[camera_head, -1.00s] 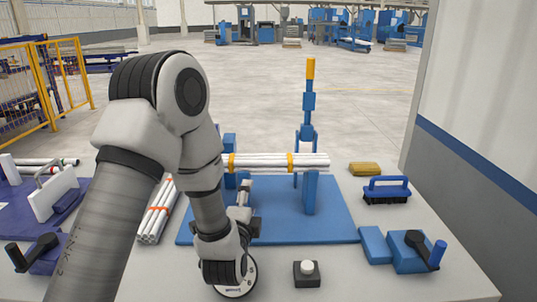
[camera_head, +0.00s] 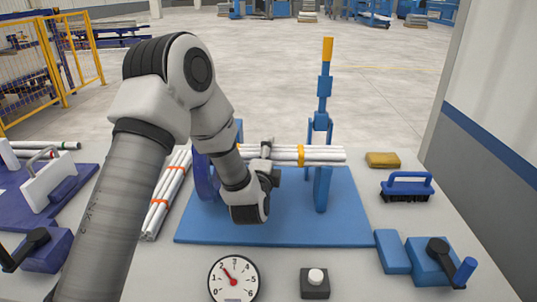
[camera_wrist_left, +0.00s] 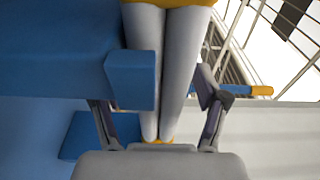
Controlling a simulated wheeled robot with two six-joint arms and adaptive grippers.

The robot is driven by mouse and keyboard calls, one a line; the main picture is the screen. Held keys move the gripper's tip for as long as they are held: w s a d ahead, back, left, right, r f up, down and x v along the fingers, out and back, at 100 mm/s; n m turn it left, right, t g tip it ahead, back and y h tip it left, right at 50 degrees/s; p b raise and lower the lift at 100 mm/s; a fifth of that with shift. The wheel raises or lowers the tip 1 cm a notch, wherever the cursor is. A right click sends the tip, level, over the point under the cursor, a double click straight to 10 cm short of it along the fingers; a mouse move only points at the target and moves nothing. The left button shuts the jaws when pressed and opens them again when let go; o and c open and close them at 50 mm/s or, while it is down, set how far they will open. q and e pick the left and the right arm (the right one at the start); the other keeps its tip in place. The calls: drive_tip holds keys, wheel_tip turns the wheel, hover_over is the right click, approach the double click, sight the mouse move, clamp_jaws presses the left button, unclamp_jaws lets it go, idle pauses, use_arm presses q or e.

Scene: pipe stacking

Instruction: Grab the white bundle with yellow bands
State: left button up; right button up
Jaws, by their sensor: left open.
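The white bundle with yellow bands (camera_head: 324,156) lies level across blue uprights on a blue base plate (camera_head: 300,228). One yellow band shows right of my arm; the left part of the bundle is partly hidden by it. My left gripper (camera_head: 264,163) is at the bundle, left of that band. In the left wrist view the white pipes (camera_wrist_left: 182,70) run between the two spread fingers of the gripper (camera_wrist_left: 158,105), with yellow bands above and below. The gripper is open, with no clear contact on the pipes.
A blue upright block (camera_wrist_left: 130,78) is close beside the pipes in the wrist view. A bundle with orange bands (camera_head: 163,205) lies left of the plate. A gauge (camera_head: 234,279), black button box (camera_head: 315,283), brush (camera_head: 407,188) and yellow sponge (camera_head: 383,160) stand around it.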

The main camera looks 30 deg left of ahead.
use_arm(q)
clamp_jaws()
